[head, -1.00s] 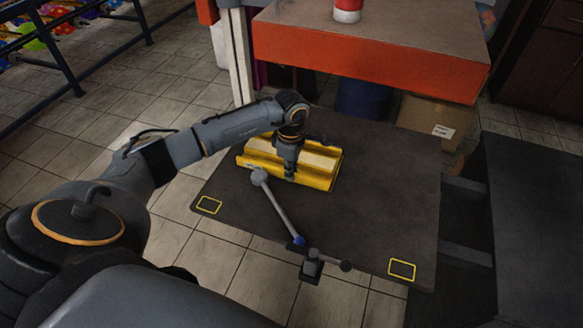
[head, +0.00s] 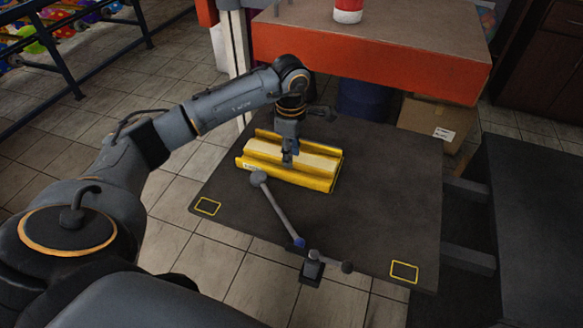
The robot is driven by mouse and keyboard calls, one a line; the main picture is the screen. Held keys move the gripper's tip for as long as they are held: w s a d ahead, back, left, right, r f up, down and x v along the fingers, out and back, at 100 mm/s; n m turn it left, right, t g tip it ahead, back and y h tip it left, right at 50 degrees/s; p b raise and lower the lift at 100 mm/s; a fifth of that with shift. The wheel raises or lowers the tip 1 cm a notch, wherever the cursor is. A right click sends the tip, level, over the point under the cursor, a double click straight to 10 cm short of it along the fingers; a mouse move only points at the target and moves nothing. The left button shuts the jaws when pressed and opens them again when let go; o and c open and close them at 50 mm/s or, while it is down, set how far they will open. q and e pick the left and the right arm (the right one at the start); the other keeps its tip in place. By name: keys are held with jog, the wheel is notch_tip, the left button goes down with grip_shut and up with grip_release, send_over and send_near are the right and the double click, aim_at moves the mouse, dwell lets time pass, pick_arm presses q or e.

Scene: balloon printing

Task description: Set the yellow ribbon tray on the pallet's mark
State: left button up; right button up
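The yellow ribbon tray (head: 318,183) lies flat on the dark pallet (head: 385,205), toward its back left part. A long pale block sits in the tray's channel. My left gripper (head: 287,160) points down over the middle of the tray, and its tips overlap the pale block in the picture. I cannot tell whether the fingers are apart or touch anything. Yellow outlined marks show at the pallet's front left corner (head: 208,206) and front right corner (head: 404,272). Any mark under the tray is hidden. My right gripper is not in view.
An orange-edged table (head: 370,62) overhangs the pallet's back, with a cardboard box (head: 425,120) and a blue drum (head: 362,98) below. The pallet's right side is bare.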

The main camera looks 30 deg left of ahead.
pick_arm(q)
jog(key=shift+r+b, duration=0.3)
jog(key=shift+r, duration=2)
jog(key=shift+s, duration=0.1)
